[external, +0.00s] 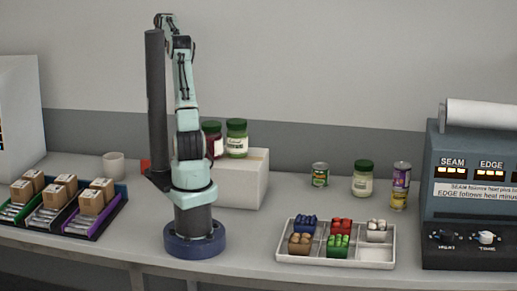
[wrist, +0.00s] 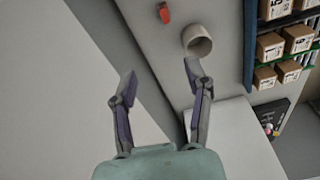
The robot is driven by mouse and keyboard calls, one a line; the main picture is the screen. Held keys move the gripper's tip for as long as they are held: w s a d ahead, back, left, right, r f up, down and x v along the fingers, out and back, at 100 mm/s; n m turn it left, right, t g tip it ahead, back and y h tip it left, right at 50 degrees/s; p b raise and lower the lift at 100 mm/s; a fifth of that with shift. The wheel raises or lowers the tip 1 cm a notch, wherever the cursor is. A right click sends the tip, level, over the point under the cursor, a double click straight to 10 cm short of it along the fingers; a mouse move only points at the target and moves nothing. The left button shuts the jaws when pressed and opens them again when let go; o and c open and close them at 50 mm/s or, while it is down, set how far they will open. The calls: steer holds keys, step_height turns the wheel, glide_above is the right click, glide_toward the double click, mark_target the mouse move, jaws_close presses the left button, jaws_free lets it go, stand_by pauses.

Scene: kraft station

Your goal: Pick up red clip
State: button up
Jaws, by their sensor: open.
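A small red object, likely the red clip (wrist: 164,13), lies on the counter near the top edge of the wrist view, left of a pale mug (wrist: 197,41). In the external view a bit of red (external: 145,166) shows behind my arm, mostly hidden, to the right of the mug (external: 113,165). My gripper (wrist: 160,69) is open, with its two fingers wide apart and nothing between them. The clip is beyond the fingertips and apart from them. I cannot make out the fingers in the external view.
Black trays with cardboard boxes (external: 90,197) stand left. A white box (external: 244,185) with jars (external: 237,138) on it stands right of my arm. A white compartment tray (external: 375,256) holds colored bricks. Cans, a jar and a sealing machine (external: 470,205) stand further right.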

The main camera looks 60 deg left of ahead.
mark_target(147, 160)
steer(key=s+a+f+n, duration=0.2)
steer(key=s+a, duration=0.1)
steer(key=s, duration=0.1)
steer(key=shift+m, duration=0.3)
step_height(147, 160, down, 27)
steer(key=shift+a+r, duration=0.1)
steer(key=shift+r, duration=0.05)
jaws_close()
